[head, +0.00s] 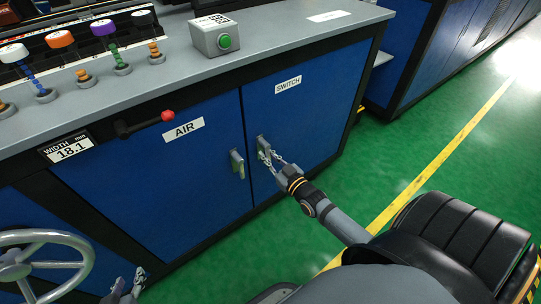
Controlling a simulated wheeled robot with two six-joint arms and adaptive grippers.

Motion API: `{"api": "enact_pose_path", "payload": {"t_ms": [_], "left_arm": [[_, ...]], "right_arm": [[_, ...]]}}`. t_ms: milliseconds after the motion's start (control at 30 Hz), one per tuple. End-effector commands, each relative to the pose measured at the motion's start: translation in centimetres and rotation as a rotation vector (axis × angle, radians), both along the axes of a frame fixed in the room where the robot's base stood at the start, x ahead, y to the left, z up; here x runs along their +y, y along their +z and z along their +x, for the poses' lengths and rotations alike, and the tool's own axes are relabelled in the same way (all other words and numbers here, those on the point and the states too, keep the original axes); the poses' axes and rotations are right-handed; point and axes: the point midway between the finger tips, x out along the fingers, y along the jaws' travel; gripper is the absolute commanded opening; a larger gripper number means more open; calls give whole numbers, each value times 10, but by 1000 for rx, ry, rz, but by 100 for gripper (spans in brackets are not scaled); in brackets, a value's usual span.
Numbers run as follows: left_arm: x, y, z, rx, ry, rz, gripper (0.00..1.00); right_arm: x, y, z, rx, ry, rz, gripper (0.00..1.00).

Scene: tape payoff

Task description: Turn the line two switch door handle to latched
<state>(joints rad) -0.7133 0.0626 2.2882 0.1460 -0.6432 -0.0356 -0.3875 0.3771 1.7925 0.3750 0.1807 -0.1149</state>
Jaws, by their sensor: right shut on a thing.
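The blue switch door (312,110) carries a white SWITCH label (288,85) and forms the right part of the cabinet front. Its handle (262,143) is a small grey piece near the door's left edge, partly hidden by my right gripper. My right gripper (268,157) is at this handle, its fingers closed around it. Whether the handle stands at latched cannot be made out. My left gripper (123,290) is low at the bottom left, away from the doors and cut off by the frame edge; its finger opening is unclear.
The AIR door (150,180) has its own grey handle (237,164) just left of the switch handle. A red-knobbed lever (167,116) sticks out above it. A grey handwheel (40,264) stands at lower left. A green-button box (214,37) sits on the counter. Green floor is open at right.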

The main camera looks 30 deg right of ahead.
Motion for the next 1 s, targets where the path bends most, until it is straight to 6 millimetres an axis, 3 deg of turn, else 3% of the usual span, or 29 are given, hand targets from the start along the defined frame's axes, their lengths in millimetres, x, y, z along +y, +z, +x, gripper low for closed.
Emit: {"api": "enact_pose_path", "payload": {"t_ms": [300, 767, 800, 933, 1000], "left_arm": [[2, 19, 15, -93, 6, 4, 40], [2, 21, 17, -103, 6, 5, 40], [2, 21, 17, -102, 6, 5, 40], [2, 21, 17, -102, 6, 5, 40], [2, 21, 17, -102, 6, 5, 40]], "right_arm": [[5, -1, -1, 10, 0, 98, 0], [6, -1, -1, 11, -1, 113, 0], [6, -1, -1, 11, -1, 113, 19], [6, -1, -1, 11, 0, 111, 36], [6, -1, -1, 10, 0, 111, 38]]}}
